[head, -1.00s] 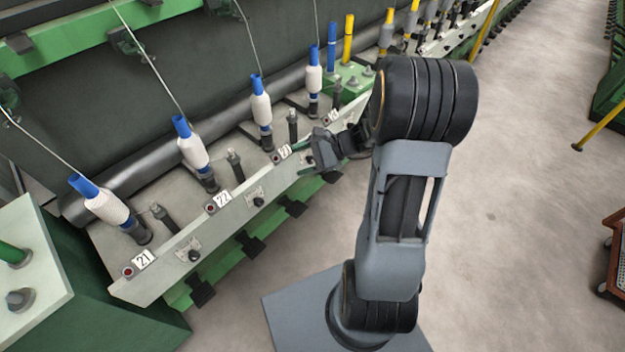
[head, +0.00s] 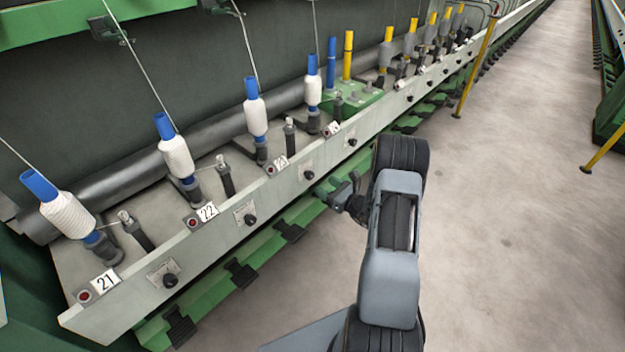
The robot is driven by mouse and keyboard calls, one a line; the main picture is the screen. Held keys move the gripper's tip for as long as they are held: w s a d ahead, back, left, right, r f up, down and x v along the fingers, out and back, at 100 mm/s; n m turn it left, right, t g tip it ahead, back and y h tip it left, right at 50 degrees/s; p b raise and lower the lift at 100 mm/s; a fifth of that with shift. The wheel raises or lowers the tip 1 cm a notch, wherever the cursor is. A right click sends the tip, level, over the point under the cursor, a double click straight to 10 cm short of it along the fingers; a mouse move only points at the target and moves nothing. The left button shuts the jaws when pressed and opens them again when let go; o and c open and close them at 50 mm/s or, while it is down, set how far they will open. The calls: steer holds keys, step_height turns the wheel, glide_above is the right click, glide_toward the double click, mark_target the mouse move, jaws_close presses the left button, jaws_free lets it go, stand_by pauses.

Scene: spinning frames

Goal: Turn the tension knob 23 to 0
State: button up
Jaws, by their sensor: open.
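The tension knob 23 (head: 308,175) is a small dark knob on a pale scale plate on the front of the long light rail. It sits just right of the number 23 label (head: 278,167). The knob is too small to read its setting. My gripper (head: 327,188) is open and empty, a little to the right of and below knob 23 in the head view. It appears apart from the knob, with its jaws facing the rail.
Similar knobs sit along the rail: knob 22 (head: 250,220), knob 21 (head: 170,281) and one farther right (head: 352,142). White bobbins on blue tubes (head: 176,156) stand behind the rail. Dark pedals (head: 241,272) jut out below.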

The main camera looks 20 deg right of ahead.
mark_target(312, 177)
steer(key=shift+b+x, duration=0.45)
steer(key=shift+x, duration=3.15)
steer(key=shift+s, duration=0.1)
steer(key=c, duration=0.9)
